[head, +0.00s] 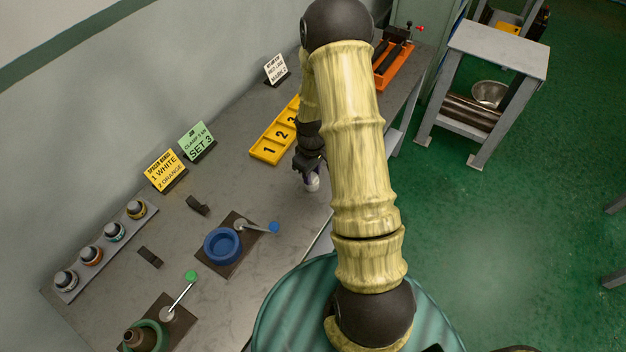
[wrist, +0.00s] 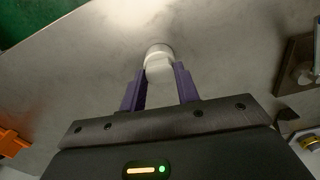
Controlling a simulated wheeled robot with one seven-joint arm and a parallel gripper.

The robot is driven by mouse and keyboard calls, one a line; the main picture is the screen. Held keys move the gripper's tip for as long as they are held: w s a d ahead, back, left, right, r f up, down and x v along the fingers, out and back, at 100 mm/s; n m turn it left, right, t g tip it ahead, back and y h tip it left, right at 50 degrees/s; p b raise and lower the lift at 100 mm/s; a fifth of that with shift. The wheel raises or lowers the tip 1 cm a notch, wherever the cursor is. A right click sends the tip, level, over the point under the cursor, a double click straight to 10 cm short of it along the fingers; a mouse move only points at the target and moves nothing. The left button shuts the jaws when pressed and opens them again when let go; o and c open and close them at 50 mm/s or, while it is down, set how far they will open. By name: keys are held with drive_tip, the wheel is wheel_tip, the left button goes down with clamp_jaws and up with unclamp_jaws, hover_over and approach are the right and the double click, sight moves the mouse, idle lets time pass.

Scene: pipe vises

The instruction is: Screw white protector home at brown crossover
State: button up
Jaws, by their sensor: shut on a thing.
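The white protector (wrist: 158,57) is a short pale cylinder between the two purple fingers of my gripper (wrist: 160,85) in the wrist view. In the head view my gripper (head: 310,176) is over the front edge side of the bench, with the white protector (head: 313,185) showing just below the fingers. I cannot tell whether it touches the bench top. The brown crossover (head: 140,339) sits in the green ring vise (head: 163,333) at the bottom left, well apart from my gripper. Its open end faces up, and it is partly cut off by the frame.
A blue ring vise (head: 222,246) with a blue-knobbed lever looks empty. The green-knobbed lever (head: 185,288) stands beside the green vise. A rack (head: 101,250) of several capped pieces, a yellow numbered tray (head: 268,150), signs and two small dark blocks (head: 150,257) are on the bench (head: 130,285).

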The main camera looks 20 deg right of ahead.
sight(312, 176)
drive_tip(key=shift+r+p, duration=1.75)
drive_tip(key=shift+r, duration=0.65)
drive_tip(key=shift+w, duration=0.1)
